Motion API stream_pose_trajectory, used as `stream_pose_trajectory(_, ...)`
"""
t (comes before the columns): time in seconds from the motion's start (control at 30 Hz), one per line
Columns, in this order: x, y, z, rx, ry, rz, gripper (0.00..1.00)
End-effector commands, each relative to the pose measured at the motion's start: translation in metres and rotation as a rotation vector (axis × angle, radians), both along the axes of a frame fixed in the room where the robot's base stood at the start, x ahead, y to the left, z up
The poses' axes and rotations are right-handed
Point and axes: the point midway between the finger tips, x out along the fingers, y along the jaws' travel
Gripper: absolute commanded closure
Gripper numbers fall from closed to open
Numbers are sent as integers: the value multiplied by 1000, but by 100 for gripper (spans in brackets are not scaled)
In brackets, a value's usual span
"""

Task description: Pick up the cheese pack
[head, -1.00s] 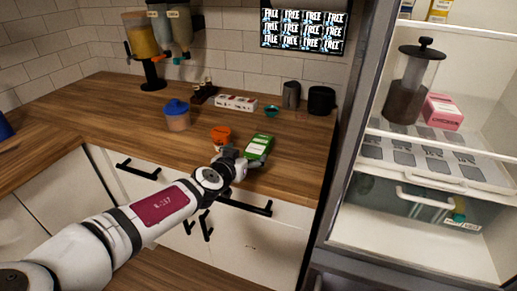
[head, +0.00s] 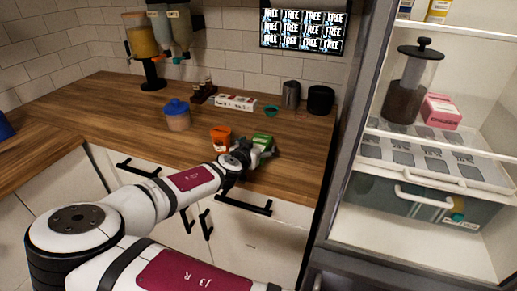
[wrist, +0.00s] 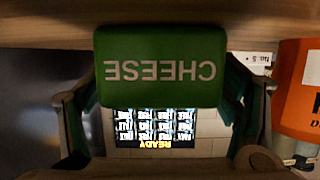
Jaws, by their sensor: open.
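The green cheese pack (head: 263,140) stands on the wooden counter near its front edge, partly hidden behind my gripper (head: 262,155) in the head view. In the wrist view the cheese pack (wrist: 162,68) appears upside down, its white CHEESE lettering facing the camera. My gripper (wrist: 162,112) is open, with one finger on each side of the pack. The right finger looks close to the pack's side; I cannot tell whether either finger touches it.
An orange container (head: 221,139) stands just left of the pack and shows at the right in the wrist view (wrist: 300,90). Behind are a teal bowl (head: 271,111), a white box (head: 235,103) and a blue-lidded jar (head: 177,115). The open fridge (head: 345,180) is at right.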

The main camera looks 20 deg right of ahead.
Motion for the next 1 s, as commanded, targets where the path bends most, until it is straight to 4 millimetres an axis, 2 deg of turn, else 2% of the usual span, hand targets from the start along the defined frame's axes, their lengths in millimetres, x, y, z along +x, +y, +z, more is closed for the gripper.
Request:
stream_pose_trajectory(0.07,0,0,0,0,0,0,21)
stream_pose_trajectory(0.3,0,0,0,0,0,0,75)
stream_pose_trajectory(0.33,0,0,0,0,0,0,79)
stream_pose_trajectory(0.73,0,1,6,2,-2,-1,79)
stream_pose_trajectory(0.87,0,1,15,3,-2,-1,79)
stream_pose_trajectory(1.0,0,1,33,5,-4,-1,79)
